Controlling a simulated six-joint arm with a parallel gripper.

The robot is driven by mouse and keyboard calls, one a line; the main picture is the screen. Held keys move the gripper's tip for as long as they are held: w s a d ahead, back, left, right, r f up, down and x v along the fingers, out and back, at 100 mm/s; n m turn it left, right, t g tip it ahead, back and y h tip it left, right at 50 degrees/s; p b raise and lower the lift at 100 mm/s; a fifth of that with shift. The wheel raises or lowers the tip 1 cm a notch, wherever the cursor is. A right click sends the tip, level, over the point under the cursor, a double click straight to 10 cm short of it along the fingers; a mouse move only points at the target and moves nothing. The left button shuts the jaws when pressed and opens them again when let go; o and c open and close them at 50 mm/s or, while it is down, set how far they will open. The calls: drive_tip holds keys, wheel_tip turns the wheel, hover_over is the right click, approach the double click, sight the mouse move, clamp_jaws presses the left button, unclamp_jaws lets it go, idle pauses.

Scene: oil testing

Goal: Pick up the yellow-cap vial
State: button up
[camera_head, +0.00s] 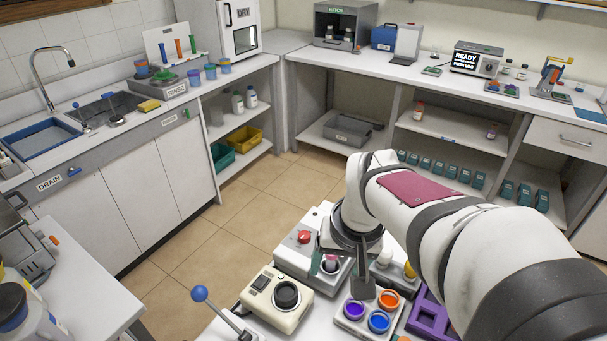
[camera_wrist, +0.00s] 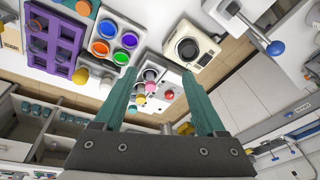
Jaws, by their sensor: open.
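My gripper (camera_wrist: 158,76) is open in the wrist view, its two teal fingers spread wide apart. In the head view my gripper (camera_head: 339,278) hangs over the white station with the red button. Between the fingers in the wrist view are a pink-topped piece (camera_wrist: 151,87) and a small yellow spot (camera_wrist: 138,98) beside it; I cannot tell whether that spot is a vial's cap. A yellow-topped piece (camera_head: 409,270) stands right of a white bottle (camera_head: 383,259) in the head view. A yellow-orange top (camera_wrist: 80,76) also shows near the purple rack in the wrist view.
The white red-button station (camera_head: 303,240) lies below my gripper. A beige device (camera_head: 277,296) with a round black opening stands left of it. A tray of coloured wells (camera_head: 367,318) and a purple rack (camera_head: 430,316) stand in front. A blue-knobbed lever (camera_head: 200,294) rises at left.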

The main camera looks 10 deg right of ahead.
drive_tip(key=w+d+f+n+t+h, duration=0.1)
drive_tip(key=w+d+f+t, duration=0.1)
drive_tip(key=w+d, duration=0.8)
drive_tip(key=x, duration=0.5)
drive_tip(key=w+a+x, duration=0.1)
drive_tip(key=x, duration=0.4)
drive_tip(key=w+a+x, duration=0.1)
drive_tip(key=x, duration=0.5)
drive_tip(key=shift+r, duration=0.45)
clamp_jaws()
